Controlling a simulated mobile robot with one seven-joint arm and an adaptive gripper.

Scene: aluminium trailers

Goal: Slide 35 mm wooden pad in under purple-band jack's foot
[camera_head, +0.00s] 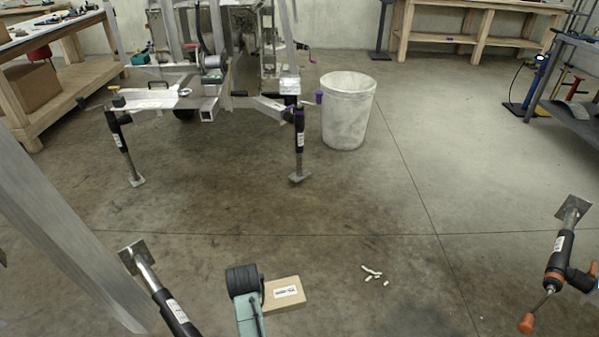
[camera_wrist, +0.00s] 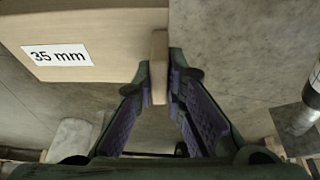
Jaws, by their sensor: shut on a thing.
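The wooden pad (camera_head: 286,297) is a flat light-wood block with a white label, low in the head view, beside my teal arm. In the wrist view the pad (camera_wrist: 115,55) fills the upper left and its label reads "35 mm". My gripper (camera_wrist: 160,77) is shut on the narrow wooden tab at the pad's edge, between purple-lined fingers. The purple-band jack (camera_head: 299,135) stands upright under the trailer's right front corner, with a purple knob beside its top. Its foot (camera_head: 299,178) is well beyond the pad; any gap under it is too small to tell.
Another jack (camera_head: 122,140) stands left on the trailer. A white bin (camera_head: 347,110) stands right of the purple-band jack. Jacks in the near left (camera_head: 155,285) and near right (camera_head: 562,255) corners flank the pad. Small white pieces (camera_head: 374,274) lie on the floor. The middle floor is clear.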

